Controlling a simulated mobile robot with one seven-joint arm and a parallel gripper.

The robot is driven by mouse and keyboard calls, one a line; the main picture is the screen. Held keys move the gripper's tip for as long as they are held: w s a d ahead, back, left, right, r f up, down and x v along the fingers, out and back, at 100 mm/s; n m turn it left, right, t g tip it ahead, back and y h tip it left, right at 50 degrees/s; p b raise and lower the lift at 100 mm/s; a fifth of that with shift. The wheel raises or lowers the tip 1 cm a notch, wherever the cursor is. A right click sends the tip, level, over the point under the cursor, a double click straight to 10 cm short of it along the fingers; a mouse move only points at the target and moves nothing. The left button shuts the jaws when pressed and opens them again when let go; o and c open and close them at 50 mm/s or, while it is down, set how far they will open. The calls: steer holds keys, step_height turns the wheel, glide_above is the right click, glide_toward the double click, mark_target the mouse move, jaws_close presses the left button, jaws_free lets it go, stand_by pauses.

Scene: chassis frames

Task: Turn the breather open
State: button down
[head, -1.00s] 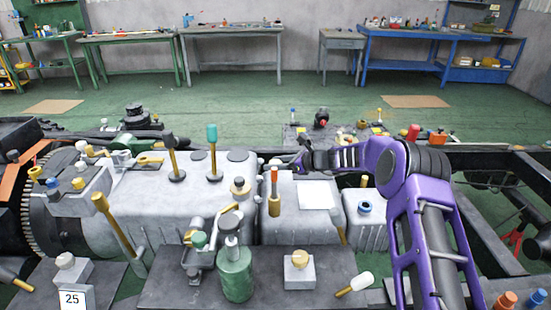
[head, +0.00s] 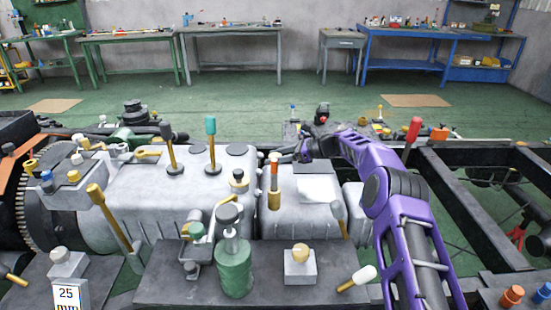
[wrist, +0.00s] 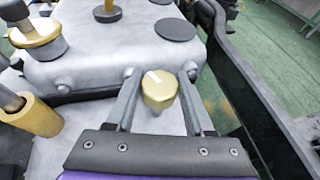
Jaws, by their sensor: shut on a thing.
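The breather, a brass hex cap with a white mark on its top (wrist: 160,92), sits on the grey housing in the wrist view. My gripper (wrist: 160,88) has one finger on each side of it and is shut on it. The white mark points toward the upper left. In the head view my gripper (head: 304,150) is at the far edge of the grey housing (head: 290,215), pointing left. I cannot make out the breather there.
An orange-tipped brass handle (head: 274,180) and a teal-tipped lever (head: 211,145) stand left of my gripper. A green bottle (head: 234,265) and a small block with a tan knob (head: 300,265) are in front. A dark frame rail (head: 465,195) lies at right.

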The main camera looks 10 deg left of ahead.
steer(key=shift+c, duration=1.4)
jaws_free()
steer(key=p+v, duration=0.1)
steer(key=v, duration=1.6)
steer(key=shift+d, duration=0.25)
steer(key=shift+s, duration=0.1)
